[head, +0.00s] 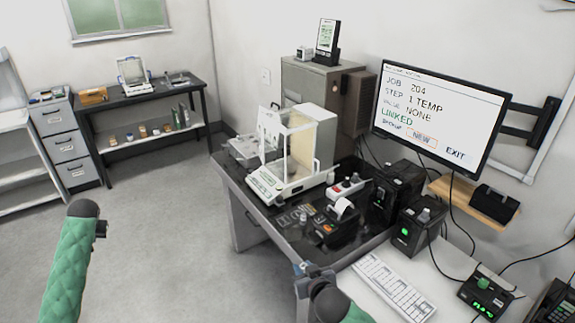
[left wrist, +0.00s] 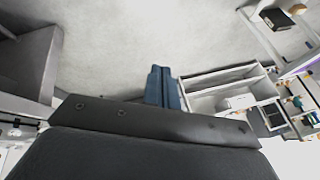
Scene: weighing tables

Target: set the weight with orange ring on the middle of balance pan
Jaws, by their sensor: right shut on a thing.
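The balance (head: 268,186) stands on the dark table with a clear draft shield (head: 301,145) around its weighing chamber. Its pan is too small to make out clearly. My right gripper (head: 308,268) is at the bottom middle of the head view, in front of the dark table and apart from the balance. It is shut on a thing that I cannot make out. No orange ring can be told on any weight here. My left gripper (left wrist: 163,88) shows its blue fingers close together in the left wrist view, with nothing seen between them, above the floor.
Small items (head: 295,216) lie in front of the balance. A printer (head: 335,222) and black boxes (head: 399,183) stand to its right. A monitor (head: 437,115) hangs above. A keyboard (head: 394,287) lies on the white desk. The floor at left is clear.

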